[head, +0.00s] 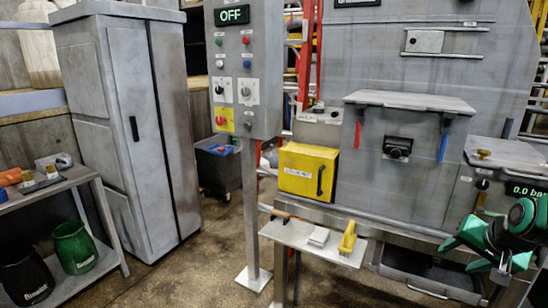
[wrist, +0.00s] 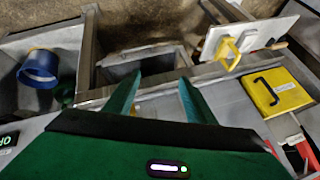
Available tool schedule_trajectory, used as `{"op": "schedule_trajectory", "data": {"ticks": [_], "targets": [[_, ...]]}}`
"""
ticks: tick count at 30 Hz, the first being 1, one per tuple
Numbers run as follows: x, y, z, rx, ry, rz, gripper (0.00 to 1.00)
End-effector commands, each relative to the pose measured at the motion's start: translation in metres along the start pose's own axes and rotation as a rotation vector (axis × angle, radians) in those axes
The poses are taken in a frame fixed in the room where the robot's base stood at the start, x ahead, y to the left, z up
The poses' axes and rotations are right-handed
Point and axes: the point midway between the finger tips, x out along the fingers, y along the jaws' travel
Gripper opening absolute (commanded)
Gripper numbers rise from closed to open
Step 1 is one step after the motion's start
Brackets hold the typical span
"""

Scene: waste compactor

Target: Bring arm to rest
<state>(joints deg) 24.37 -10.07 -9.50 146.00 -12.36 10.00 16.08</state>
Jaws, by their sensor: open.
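My gripper (head: 466,254) is at the right edge of the head view, in front of the machine's lower right side. Its green fingers point left. In the wrist view my gripper (wrist: 158,92) has its two fingers spread apart with nothing between them. Beyond the fingertips is an open grey drawer or bin (wrist: 110,75). The drawer (head: 425,285) also shows low under the machine in the head view. My arm is partly cut off by the picture edge.
The grey compactor (head: 400,70) has a yellow box (head: 308,170) and a small shelf (head: 290,232) with a yellow tool (head: 348,238). A control panel (head: 243,70) reads OFF. A blue cup-like thing (wrist: 38,68) is left in the wrist view. Floor is clear left of the shelf.

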Motion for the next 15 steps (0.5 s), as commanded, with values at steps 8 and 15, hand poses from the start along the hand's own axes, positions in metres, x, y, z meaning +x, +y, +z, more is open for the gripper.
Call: {"op": "schedule_trajectory", "data": {"ticks": [8,15], "targets": [[-0.075,0.051,0.083,-0.163,-0.296,0.194,0.50],[-0.131,0.079,0.136,-0.206,-0.503,0.269,0.50]]}}
